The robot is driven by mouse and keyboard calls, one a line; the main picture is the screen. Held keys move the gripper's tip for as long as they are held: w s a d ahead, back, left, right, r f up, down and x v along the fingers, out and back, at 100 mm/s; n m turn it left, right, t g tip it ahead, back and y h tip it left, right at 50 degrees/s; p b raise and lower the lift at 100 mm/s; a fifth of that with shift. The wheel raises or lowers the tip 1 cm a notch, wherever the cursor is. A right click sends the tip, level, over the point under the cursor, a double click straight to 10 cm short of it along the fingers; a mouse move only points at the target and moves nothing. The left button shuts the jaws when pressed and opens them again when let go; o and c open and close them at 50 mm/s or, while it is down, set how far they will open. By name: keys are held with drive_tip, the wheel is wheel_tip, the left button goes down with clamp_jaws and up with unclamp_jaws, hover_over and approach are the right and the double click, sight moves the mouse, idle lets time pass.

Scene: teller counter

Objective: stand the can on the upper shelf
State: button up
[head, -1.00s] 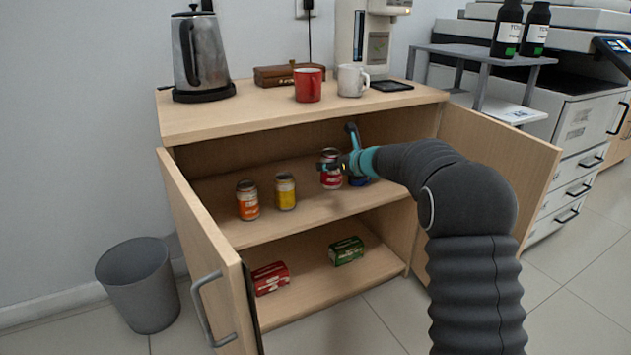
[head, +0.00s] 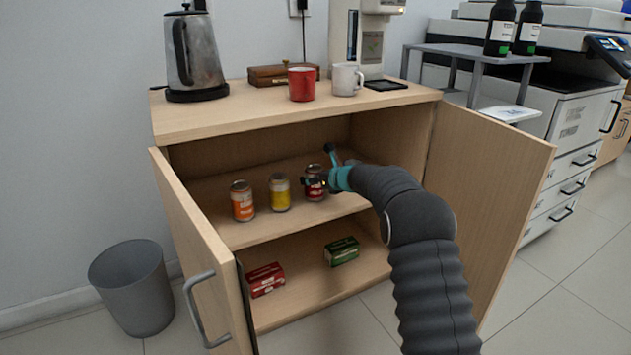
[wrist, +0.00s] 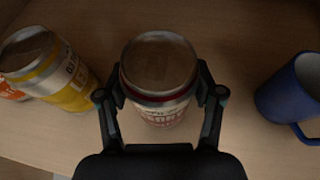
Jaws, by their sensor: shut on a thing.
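A red can (head: 314,184) is at the upper shelf (head: 262,230) of the open cabinet. My gripper (head: 318,181) is shut on it, with one finger on each side of the can in the wrist view (wrist: 160,95). The can is upright, to the right of the yellow can. From these views I cannot tell surely whether its base touches the shelf.
A yellow can (head: 279,193) and an orange can (head: 243,202) stand left of it. A blue mug (wrist: 292,95) stands to the right in the wrist view. Red (head: 266,280) and green (head: 342,251) boxes lie on the lower shelf. Open doors (head: 193,235) flank the cabinet.

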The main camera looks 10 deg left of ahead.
drive_tip(key=o, duration=1.5)
drive_tip(key=shift+s+d+r, duration=0.1)
drive_tip(key=shift+r, duration=0.05)
drive_tip(key=v, duration=1.2)
drive_tip(key=s+d+r+n+g+h, duration=0.1)
drive_tip(key=s+d+r+n, duration=0.15)
drive_tip(key=s+n, duration=0.45)
drive_tip(key=s+d+r+n+g, duration=0.1)
drive_tip(key=s+r+n, duration=0.2)
drive_tip(key=s, duration=0.7)
drive_tip(key=s+d+r+n+g+h, duration=0.1)
drive_tip(key=s+d+r+n, duration=0.15)
drive_tip(key=s+n, duration=0.45)
drive_tip(key=s+d+f+n+h, duration=0.2)
drive_tip(key=s+d+n, duration=0.1)
drive_tip(key=s, duration=0.6)
drive_tip(key=s+d+f+n+g+h, duration=0.1)
drive_tip(key=s+d+n, duration=0.3)
drive_tip(key=s, duration=0.6)
drive_tip(key=s+d+f+n+h, duration=0.2)
drive_tip(key=s+d+n+h, duration=0.1)
drive_tip(key=s, duration=0.6)
drive_tip(key=shift+s+d+f+h, duration=0.2)
drive_tip(key=shift+d+h, duration=0.1)
drive_tip(key=shift+d, duration=0.35)
drive_tip(key=shift+s+d+f+h, duration=0.2)
drive_tip(key=shift+d+h, duration=0.1)
drive_tip(key=shift+d, duration=0.4)
